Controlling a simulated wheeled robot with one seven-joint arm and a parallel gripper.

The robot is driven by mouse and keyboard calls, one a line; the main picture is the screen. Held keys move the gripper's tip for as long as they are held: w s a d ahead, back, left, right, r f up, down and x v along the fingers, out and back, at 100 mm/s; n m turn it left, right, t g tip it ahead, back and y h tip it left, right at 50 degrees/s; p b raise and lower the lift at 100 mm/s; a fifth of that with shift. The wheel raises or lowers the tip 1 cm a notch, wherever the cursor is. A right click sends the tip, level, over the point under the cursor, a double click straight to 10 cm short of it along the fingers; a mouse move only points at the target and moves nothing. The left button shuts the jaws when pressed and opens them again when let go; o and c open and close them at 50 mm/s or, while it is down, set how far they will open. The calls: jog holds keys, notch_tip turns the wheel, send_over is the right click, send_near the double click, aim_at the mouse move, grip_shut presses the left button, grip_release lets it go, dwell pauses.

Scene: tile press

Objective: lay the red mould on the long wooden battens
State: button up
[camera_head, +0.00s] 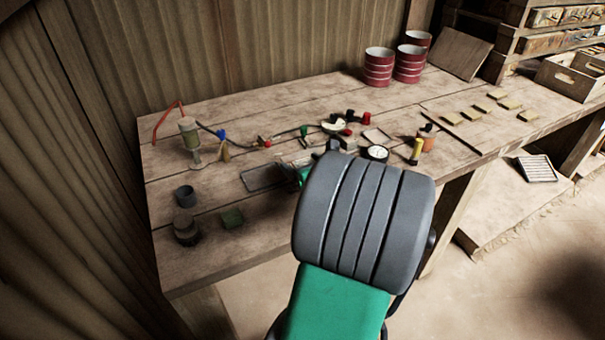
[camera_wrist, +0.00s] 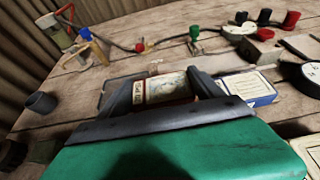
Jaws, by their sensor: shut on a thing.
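My gripper (camera_wrist: 163,88) is low over the workbench, and its two dark fingers are closed on the sides of a small cream-faced piece with red edging, which looks like the red mould (camera_wrist: 166,87). The fingers and palm hide part of it. I cannot tell whether it touches the surface below. I cannot pick out the long wooden battens with certainty; a thin dark strip (camera_head: 450,117) lies on the right of the bench.
A blue-edged piece (camera_wrist: 248,86) lies close right of my gripper. A round dial (camera_head: 377,153) and yellow bottle (camera_head: 416,151) stand nearby. Several small tiles (camera_head: 475,113) lie right. Red-and-white tins (camera_head: 379,69) stand at the back. A grey cup (camera_head: 185,196) stands left.

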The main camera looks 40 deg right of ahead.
notch_tip(320, 180, down, 3)
jog(key=shift+r, duration=0.1)
jog(key=o, duration=1.7)
jog(key=shift+f, duration=0.2)
